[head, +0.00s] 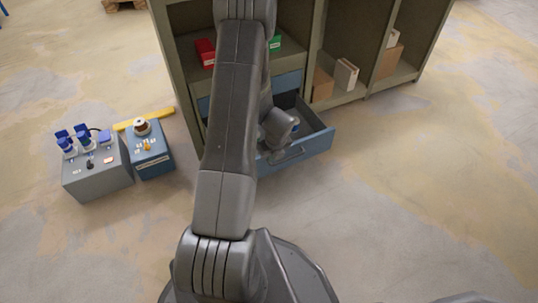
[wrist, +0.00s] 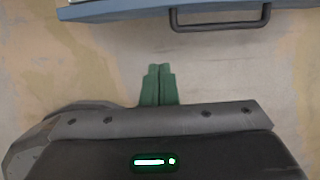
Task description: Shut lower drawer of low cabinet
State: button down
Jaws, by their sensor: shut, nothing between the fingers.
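The low cabinet (head: 185,45) stands at the back, open-fronted with shelves. Its lower drawer (head: 312,147) is pulled out, blue, with a dark handle on its front. The upper drawer (head: 291,80) above it looks pushed in, though my arm covers part of it. In the wrist view the drawer front's edge (wrist: 105,10) and its handle (wrist: 222,26) show at the top. My gripper's green fingers (wrist: 158,86) are together and empty, over bare floor, just short of the handle and to its left. In the head view my arm hides the fingers and part of the drawer.
A grey socket box (head: 97,178) with blue plugs and a blue box (head: 152,160) stand on the floor at left, with a yellow bar (head: 145,119) behind. Red (head: 205,52) and green bins and cartons (head: 343,76) sit in the cabinet. The floor at right is clear.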

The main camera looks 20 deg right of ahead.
jog(key=w+f+b, duration=0.5)
jog(key=w+f, duration=0.1)
jog(key=f, duration=0.2)
jog(key=shift+a+f, duration=0.25)
jog(key=shift+a, duration=0.05)
jog(key=shift+w, duration=0.1)
